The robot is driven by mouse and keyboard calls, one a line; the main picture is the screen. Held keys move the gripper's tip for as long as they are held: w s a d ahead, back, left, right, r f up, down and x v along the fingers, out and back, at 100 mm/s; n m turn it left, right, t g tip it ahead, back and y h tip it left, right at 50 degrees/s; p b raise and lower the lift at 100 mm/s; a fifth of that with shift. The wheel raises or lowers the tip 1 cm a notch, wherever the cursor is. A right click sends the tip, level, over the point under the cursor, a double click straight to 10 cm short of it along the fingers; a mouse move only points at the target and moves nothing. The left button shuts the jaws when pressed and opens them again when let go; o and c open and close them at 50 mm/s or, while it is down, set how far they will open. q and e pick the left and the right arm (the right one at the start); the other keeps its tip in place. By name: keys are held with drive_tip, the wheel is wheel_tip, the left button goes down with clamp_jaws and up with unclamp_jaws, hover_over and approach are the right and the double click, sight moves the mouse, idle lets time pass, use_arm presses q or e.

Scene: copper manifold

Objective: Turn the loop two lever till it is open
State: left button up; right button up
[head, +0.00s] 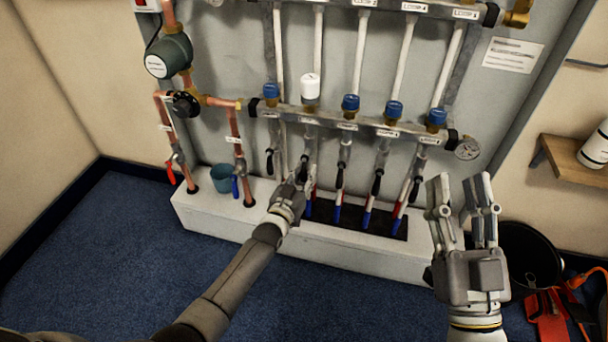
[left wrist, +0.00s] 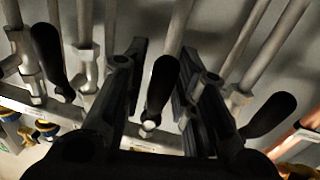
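Several black valve levers hang from the lower manifold bar, one per loop. The second lever from the left (head: 303,169), under the white cap, is taken as the loop two lever; its own label is not readable. It hangs down roughly along its pipe. My left gripper (head: 296,188) is at this lever and partly hides its lower end. My right gripper (head: 463,205) is open and empty, raised at the right, away from the manifold.
Neighbouring levers (head: 270,160) (head: 341,176) hang close on both sides. A white plinth (head: 340,255) runs below the pipes. A blue-green cup (head: 222,178) stands on its left part. A black bucket (head: 530,250) and an orange-red item (head: 548,315) lie at right. Blue carpet is clear at left.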

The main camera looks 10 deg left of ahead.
use_arm(q)
drive_tip(key=shift+o, duration=0.5)
drive_tip(key=s+a, duration=0.2)
drive_tip(key=s, duration=0.9)
drive_tip(key=shift+s, duration=0.4)
drive_tip(key=shift+a, duration=0.1)
